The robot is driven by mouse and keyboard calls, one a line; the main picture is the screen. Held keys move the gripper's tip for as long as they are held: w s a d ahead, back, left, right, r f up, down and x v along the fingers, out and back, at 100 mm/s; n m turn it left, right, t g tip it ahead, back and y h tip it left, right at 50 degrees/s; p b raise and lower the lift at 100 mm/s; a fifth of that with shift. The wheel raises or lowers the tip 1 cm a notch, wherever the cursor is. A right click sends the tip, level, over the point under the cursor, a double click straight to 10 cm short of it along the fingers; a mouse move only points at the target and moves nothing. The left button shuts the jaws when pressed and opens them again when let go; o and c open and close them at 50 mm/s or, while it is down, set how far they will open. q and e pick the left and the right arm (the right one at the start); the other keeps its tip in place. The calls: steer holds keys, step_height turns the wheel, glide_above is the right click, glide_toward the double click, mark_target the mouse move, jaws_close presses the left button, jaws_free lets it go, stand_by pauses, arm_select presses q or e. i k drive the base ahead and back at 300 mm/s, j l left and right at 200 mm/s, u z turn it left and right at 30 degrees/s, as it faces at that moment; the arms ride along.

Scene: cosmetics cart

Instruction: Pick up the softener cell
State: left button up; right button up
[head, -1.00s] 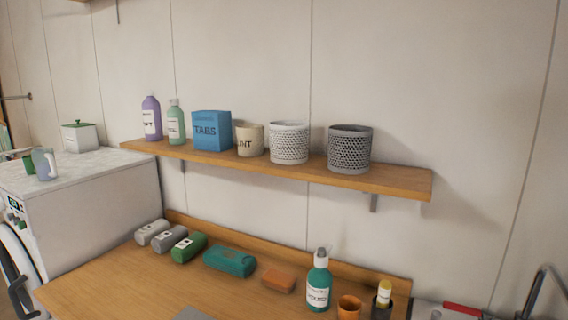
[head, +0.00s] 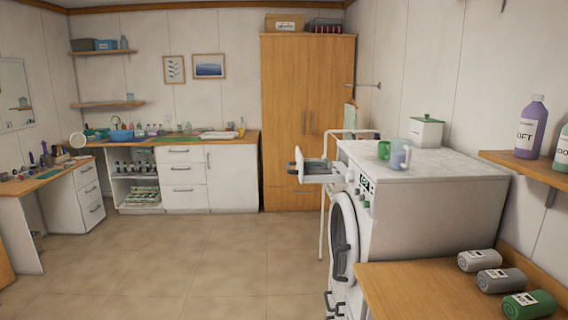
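I see no separate piece that I can clearly make out as the softener cell. The washing machine (head: 420,215) stands right of centre, and its detergent drawer (head: 322,173) is pulled out to the left. The inside of the drawer is too small to tell its compartments apart. A purple bottle (head: 530,128) with a label reading "OFT" stands on the wall shelf at the right. Neither of my grippers is in view.
A green cup (head: 384,150), a clear jug (head: 400,156) and a white box with a green lid (head: 427,131) stand on the machine. Several rolled towels (head: 503,281) lie on the wooden counter (head: 410,292). The tiled floor (head: 190,265) is clear. A wardrobe (head: 307,110) stands behind.

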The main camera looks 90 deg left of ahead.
mark_target(327, 161)
steer(key=j+u, duration=0.25)
steer(key=j, duration=0.3)
steer(key=j+u, duration=0.2)
steer(key=j, duration=0.4)
steer(key=j+u, duration=0.25)
steer(key=j, duration=0.3)
steer(key=j+u, duration=0.2)
steer(key=j, duration=0.4)
steer(key=i+j+u, duration=0.25)
steer(key=j, duration=0.25)
steer(key=k+j, duration=0.05)
steer(key=k, duration=0.05)
